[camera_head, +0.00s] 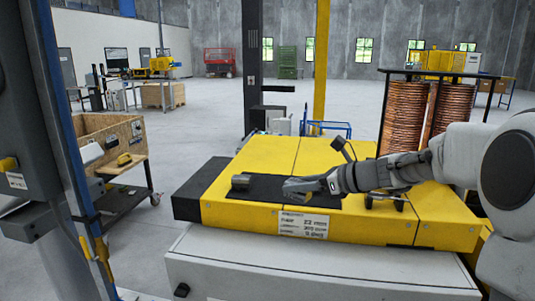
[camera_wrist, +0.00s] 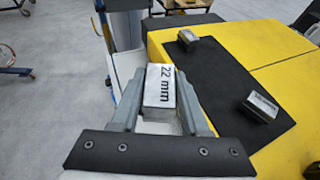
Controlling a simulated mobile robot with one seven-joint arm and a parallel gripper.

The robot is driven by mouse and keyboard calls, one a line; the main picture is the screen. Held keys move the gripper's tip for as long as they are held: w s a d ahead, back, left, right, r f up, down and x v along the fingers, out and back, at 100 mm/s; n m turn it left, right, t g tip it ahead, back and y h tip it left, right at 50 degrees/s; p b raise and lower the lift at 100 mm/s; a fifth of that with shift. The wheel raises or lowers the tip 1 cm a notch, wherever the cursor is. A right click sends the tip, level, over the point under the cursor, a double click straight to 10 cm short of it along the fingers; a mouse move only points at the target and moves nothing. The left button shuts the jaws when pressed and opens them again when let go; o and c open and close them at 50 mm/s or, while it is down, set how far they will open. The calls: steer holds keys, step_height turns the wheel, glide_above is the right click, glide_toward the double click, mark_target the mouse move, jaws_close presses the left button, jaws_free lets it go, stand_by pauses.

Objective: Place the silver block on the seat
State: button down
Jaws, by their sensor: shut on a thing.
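My gripper (camera_wrist: 163,94) is shut on a silver block (camera_wrist: 159,84) marked "22 mm", with one grey finger along each side of it. In the head view my gripper (camera_head: 291,188) is over the front part of the yellow machine top, right of another silver block (camera_head: 240,181). In the wrist view two silver blocks rest on the black mat: one far (camera_wrist: 188,40) and one near on the right (camera_wrist: 260,107). The near one is not clear in the head view, where my arm covers that part. I cannot make out which part is the seat.
The yellow machine top (camera_head: 250,158) carries the black mat (camera_head: 265,186) and a sign on its front (camera_head: 303,224). Copper coils (camera_head: 405,118) stand behind my arm. A wooden crate (camera_head: 110,140) on a cart stands at the left. A blue-edged column is at the far left.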

steer(key=s+d+f+m+t+h, duration=0.1)
steer(key=s+d+f+m+h, duration=0.1)
steer(key=f, duration=0.2)
steer(key=s+d+f+m+t+h, duration=0.2)
steer(key=s+f+m, duration=0.1)
steer(key=f, duration=0.2)
steer(key=s+d+f+m+t+h, duration=0.2)
steer(key=f, duration=0.3)
steer(key=shift+s+f+h, duration=0.2)
steer(key=shift+s+h, duration=0.1)
steer(key=shift+h, duration=0.1)
steer(key=shift+s+d+f+m, duration=0.2)
steer(key=shift+s+f+m, duration=0.1)
steer(key=shift+a, duration=0.15)
